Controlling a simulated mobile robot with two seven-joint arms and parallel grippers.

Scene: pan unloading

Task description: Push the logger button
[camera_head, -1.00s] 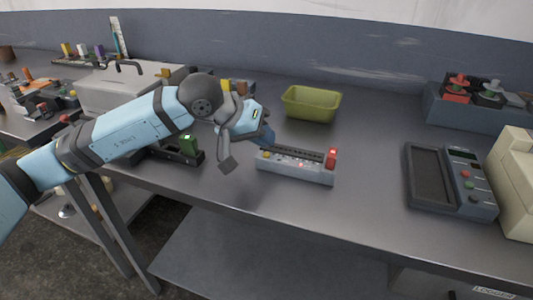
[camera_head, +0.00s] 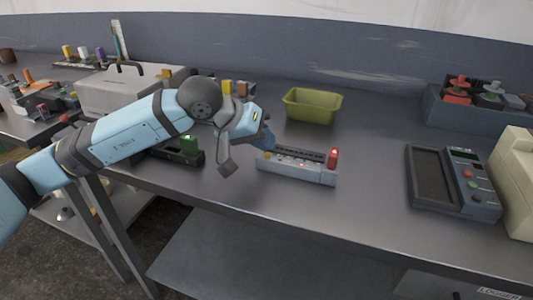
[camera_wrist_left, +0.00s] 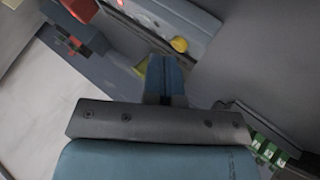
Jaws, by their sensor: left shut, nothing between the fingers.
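A light grey box (camera_head: 300,172) with a row of small buttons and lights and a red block at its right end sits near the table's front edge. My left gripper (camera_head: 268,141) is shut and empty at the box's left end. In the left wrist view, the shut blue fingers (camera_wrist_left: 164,68) are close to the yellow button (camera_wrist_left: 179,44) on the box; I cannot tell whether they touch. A dark device (camera_head: 472,183) with a small screen and red and green buttons lies at the right. A label reading LOGGER (camera_head: 498,293) is at the lower right. My right gripper is out of view.
A green-yellow bin (camera_head: 312,106) stands behind the grey box. A dark holder with a green block (camera_head: 189,146) is left of it, partly behind my arm. A cream machine (camera_head: 516,180) stands at the right edge. The table between box and dark device is clear.

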